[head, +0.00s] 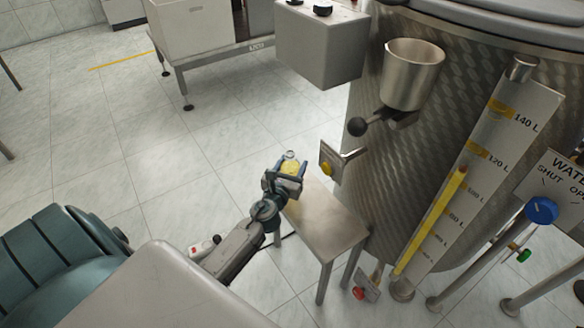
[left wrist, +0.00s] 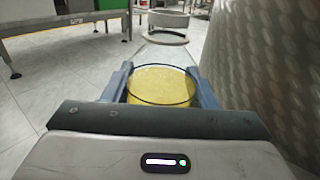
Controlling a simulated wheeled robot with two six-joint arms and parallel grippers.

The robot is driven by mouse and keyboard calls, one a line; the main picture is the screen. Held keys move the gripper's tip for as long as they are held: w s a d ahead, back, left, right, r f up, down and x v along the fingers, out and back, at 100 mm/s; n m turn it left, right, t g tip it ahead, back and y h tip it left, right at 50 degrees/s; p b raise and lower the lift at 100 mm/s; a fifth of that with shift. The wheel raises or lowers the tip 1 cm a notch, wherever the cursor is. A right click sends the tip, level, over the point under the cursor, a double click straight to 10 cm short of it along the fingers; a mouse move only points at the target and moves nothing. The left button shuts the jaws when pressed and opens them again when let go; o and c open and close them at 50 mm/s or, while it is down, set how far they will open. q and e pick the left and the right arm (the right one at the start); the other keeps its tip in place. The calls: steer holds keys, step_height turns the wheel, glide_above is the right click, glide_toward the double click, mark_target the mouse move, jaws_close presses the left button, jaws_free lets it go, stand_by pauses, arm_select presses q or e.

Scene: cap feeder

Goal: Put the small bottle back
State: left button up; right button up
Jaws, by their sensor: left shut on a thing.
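The small bottle (left wrist: 160,88) is clear glass with yellow contents low in its wide body and a narrower ringed neck. In the head view it shows as a small yellow and glassy shape (head: 291,166). My left gripper (head: 286,178) is shut on it, with one finger on each side of the body in the left wrist view (left wrist: 160,85). The gripper is over or near the left end of a small steel table (head: 326,220). I cannot tell whether the bottle touches the table. My right gripper is not in view.
A large steel tank (head: 425,160) stands right of the table, with a metal cup (head: 412,75), a black-knobbed lever (head: 358,126), a yellow-buttoned bracket (head: 335,163) and a level gauge (head: 470,170). A grey box (head: 320,45) hangs above. The tiled floor at left is mostly clear.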

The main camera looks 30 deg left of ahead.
arm_select(q)
steer(key=o, duration=0.8)
steer(key=shift+f, duration=0.2)
steer(key=o, duration=0.4)
steer(key=shift+r, duration=0.1)
steer(key=shift+o, duration=0.2)
steer(key=shift+s+r, duration=0.1)
steer(key=shift+s, duration=0.05)
steer(key=v, duration=1.1)
steer(key=shift+s+d, duration=0.2)
steer(key=shift+s, duration=0.15)
